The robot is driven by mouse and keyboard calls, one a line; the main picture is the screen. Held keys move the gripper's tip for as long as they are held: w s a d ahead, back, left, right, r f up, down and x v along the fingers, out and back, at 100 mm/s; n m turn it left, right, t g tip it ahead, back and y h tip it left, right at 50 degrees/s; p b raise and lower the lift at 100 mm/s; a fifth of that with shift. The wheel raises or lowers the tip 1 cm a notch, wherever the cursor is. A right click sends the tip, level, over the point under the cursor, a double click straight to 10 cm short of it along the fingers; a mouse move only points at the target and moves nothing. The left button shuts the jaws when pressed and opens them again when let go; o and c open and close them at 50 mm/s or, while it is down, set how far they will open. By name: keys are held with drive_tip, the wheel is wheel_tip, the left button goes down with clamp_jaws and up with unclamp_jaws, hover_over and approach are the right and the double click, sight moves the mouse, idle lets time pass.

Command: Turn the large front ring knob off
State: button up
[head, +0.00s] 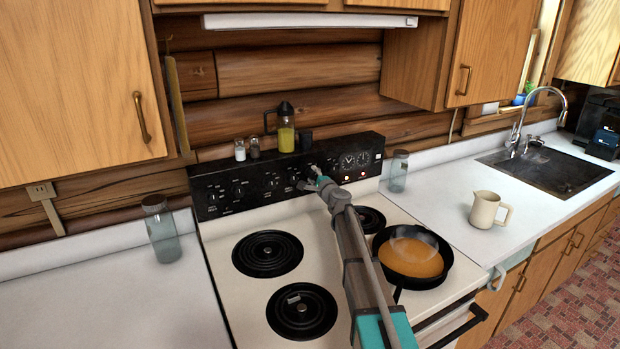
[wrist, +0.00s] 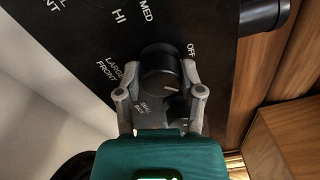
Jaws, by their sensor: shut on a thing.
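The stove's black control panel (head: 230,192) runs along the back of the white range. In the wrist view, a dark round knob (wrist: 158,62) sits between my fingers, with the printed words LARGE FRONT on its left and OFF to its upper right. A short white mark shows on the knob's lower right part. My gripper (wrist: 158,80) is shut on this knob, one grey finger on each side. In the head view my gripper (head: 313,180) reaches the middle of the panel, and it largely hides the knob there.
A black pan (head: 384,272) with orange contents and faint steam sits on the front right burner. Two red lights (head: 354,177) glow on the panel. An oil bottle (head: 286,138) and shakers (head: 240,150) stand above it. A glass jar (head: 398,172) is at right.

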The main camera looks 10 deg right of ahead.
drive_tip(key=n, duration=0.4)
drive_tip(key=shift+s+f+n, duration=0.1)
drive_tip(key=shift+n, duration=0.3)
drive_tip(key=n, duration=0.3)
drive_tip(key=shift+n, duration=0.3)
drive_tip(key=shift+y, duration=0.4)
drive_tip(key=o, duration=1.2)
drive_tip(key=shift+c, duration=0.2)
